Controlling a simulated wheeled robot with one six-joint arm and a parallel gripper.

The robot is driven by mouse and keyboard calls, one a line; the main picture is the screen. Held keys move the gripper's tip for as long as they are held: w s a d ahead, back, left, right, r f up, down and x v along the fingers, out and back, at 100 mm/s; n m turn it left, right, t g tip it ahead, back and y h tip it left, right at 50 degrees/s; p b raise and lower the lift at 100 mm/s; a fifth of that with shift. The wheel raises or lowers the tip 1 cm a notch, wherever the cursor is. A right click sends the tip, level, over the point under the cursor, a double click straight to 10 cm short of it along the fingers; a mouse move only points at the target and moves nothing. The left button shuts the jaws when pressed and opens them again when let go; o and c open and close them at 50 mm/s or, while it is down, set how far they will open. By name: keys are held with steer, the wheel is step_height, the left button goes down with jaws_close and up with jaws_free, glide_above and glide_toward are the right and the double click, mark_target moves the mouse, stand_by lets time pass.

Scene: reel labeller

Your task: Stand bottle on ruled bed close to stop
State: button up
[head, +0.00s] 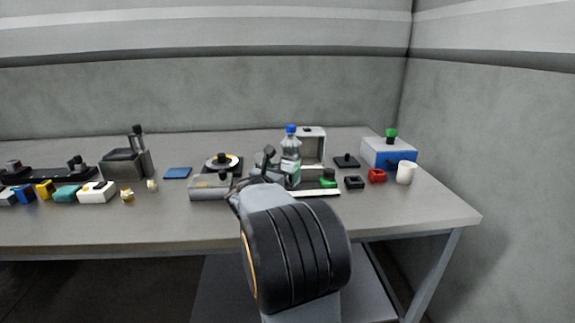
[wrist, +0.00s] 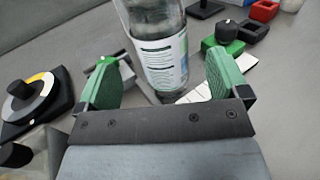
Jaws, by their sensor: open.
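A clear bottle with a blue cap and a white-green label (head: 291,155) stands upright near the middle of the table. In the wrist view the bottle (wrist: 158,42) is ahead of and between the green-padded fingers of my gripper (wrist: 162,68). The fingers are apart, with a gap to the bottle on the right; its top is out of frame. A white ruled strip, seemingly the bed (head: 320,192), lies in front of the bottle; its marks show in the wrist view (wrist: 195,96). I cannot tell whether the bottle's base rests on it. A green block with a black knob (head: 328,180), perhaps the stop, is beside it.
A grey open-fronted box (head: 313,147) stands behind the bottle. A round dial on a black base (head: 222,161) and a clear box (head: 208,188) lie left.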

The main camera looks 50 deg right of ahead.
steer(key=shift+v, duration=2.7)
steer(key=s+a+r+m+y+p, duration=0.2)
steer(key=s+a+m+y+p, duration=0.2)
steer(key=a+m+p, duration=0.3)
steer(key=s+a+r+m+g+y+p, duration=0.1)
steer(key=s+a+r+m+y+p, duration=0.2)
steer(key=a, duration=0.8)
steer(key=s+a+r+m+y+p, duration=0.2)
steer(key=s+a+m+y+p, duration=0.4)
steer(key=a+m+y+p, duration=0.3)
steer(key=shift+s+a+r+m+y+p, duration=0.25)
steer(key=shift+a+m+y+p, duration=0.25)
steer(key=shift+m+p, duration=0.45)
steer(key=shift+a+y, duration=0.2)
steer(key=shift+y, duration=0.1)
steer(key=shift+c, duration=0.3)
